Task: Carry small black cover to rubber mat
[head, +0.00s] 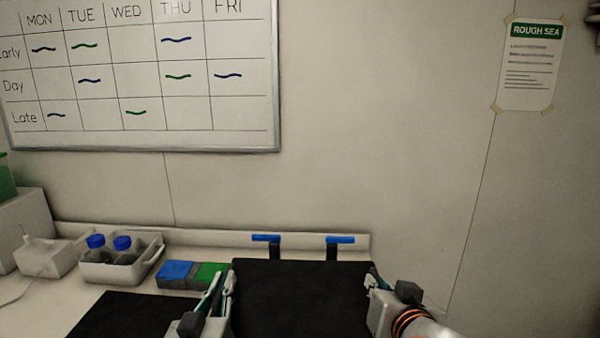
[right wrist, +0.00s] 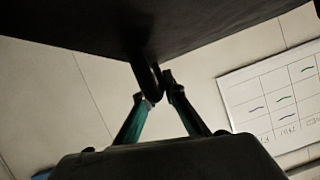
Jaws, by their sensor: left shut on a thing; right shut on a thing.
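The small black cover (head: 300,298) is held up in front of me between my two grippers, at the bottom middle of the head view. My left gripper (head: 227,280) is shut on its left edge. My right gripper (head: 372,281) is shut on its right edge. In the right wrist view, the fingers of my right gripper (right wrist: 160,88) pinch a dark part below the broad dark cover (right wrist: 150,25). A flat black sheet, which looks like the rubber mat (head: 115,317), lies on the bench at the lower left. The cover hides the bench behind it.
A white tray (head: 148,264) with blue-capped bottles (head: 122,243) stands at the back left. Blue (head: 175,270) and green (head: 209,272) blocks sit between it and the cover. Two blue-topped black brackets (head: 266,239) show behind the cover. A whiteboard (head: 140,140) hangs above.

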